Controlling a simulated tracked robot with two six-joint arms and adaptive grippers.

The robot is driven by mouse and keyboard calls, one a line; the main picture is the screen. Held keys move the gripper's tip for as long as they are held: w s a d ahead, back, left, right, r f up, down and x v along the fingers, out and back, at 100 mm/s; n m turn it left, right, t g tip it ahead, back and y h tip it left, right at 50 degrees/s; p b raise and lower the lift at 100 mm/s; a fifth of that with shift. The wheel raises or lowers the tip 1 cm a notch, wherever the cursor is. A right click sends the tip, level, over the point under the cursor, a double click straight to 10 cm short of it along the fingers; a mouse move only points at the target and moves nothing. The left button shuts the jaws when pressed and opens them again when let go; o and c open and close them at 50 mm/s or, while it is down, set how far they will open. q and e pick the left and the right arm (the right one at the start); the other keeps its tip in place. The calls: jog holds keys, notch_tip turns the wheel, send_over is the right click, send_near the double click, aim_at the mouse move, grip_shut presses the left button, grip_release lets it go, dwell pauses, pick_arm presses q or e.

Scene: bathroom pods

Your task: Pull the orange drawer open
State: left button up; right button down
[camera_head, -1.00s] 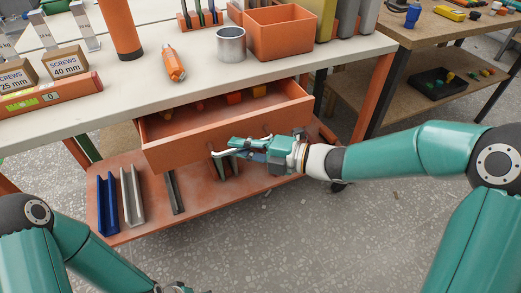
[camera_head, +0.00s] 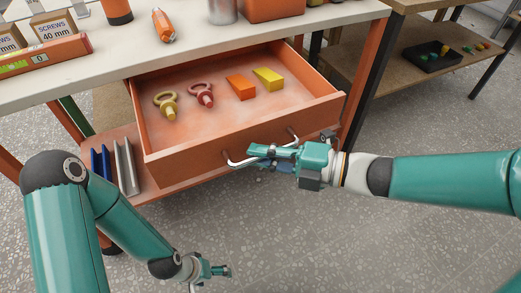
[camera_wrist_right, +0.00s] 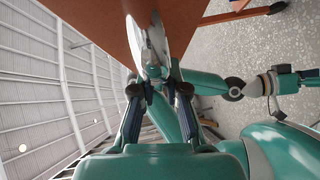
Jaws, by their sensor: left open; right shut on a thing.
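The orange drawer (camera_head: 190,164) stands well out from under the workbench, its inside open to view. Its silver bar handle (camera_head: 234,163) runs along the front. My right gripper (camera_head: 258,155) is shut on the handle at the drawer front. In the right wrist view the fingers (camera_wrist_right: 157,88) close on the shiny handle (camera_wrist_right: 150,45), beside the orange drawer front (camera_wrist_right: 95,18). My left gripper (camera_head: 219,271) is open and empty, low over the floor, apart from the drawer.
In the drawer lie a yellow eye bolt (camera_head: 167,104), a red eye bolt (camera_head: 203,94), an orange block (camera_head: 241,87) and a yellow wedge (camera_head: 268,79). The lower shelf holds metal channels (camera_head: 125,168). The floor (camera_head: 330,240) before the drawer is clear.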

jog(key=shift+s+f, duration=0.1)
jog(key=shift+f, duration=0.05)
jog(key=c, duration=1.2)
grip_release()
jog(key=shift+d, duration=0.1)
jog(key=shift+d, duration=0.2)
jog(key=v, duration=1.1)
jog(key=shift+s+d, duration=0.15)
jog(key=shift+d, duration=0.05)
jog(key=shift+a, duration=0.1)
